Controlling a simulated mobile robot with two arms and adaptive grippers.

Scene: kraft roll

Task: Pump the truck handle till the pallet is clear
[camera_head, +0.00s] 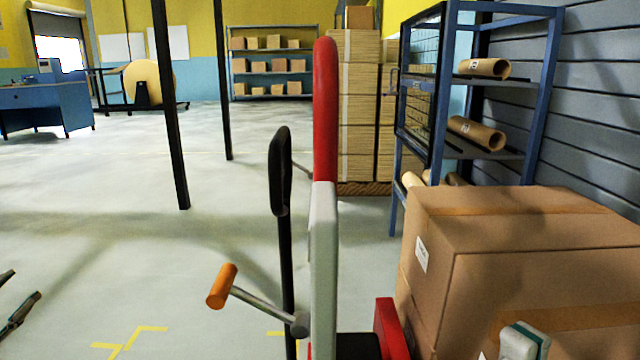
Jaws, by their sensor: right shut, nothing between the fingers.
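The truck's tall post is at centre, pale grey below (323,260) with a red curved top (326,105). Beside it stands a black upright bar (280,170) with a long, narrow loop-like head. A metal lever with an orange grip (221,286) sticks out to the left near the post's foot. A red part (391,330) shows at the bottom. A stack of brown cartons (540,275) is at lower right; any pallet under it is hidden. My left gripper (22,286) is at the left edge, partly cut off, fingers apart and empty, far from the lever. My right gripper is out of view.
A white and teal piece (522,342) shows before the cartons, unclear what it is. A blue rack (520,155) with kraft rolls stands at right. Banded sheet stacks (358,110) stand behind. Two dark posts (172,110) rise at left. The floor left of the truck is clear.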

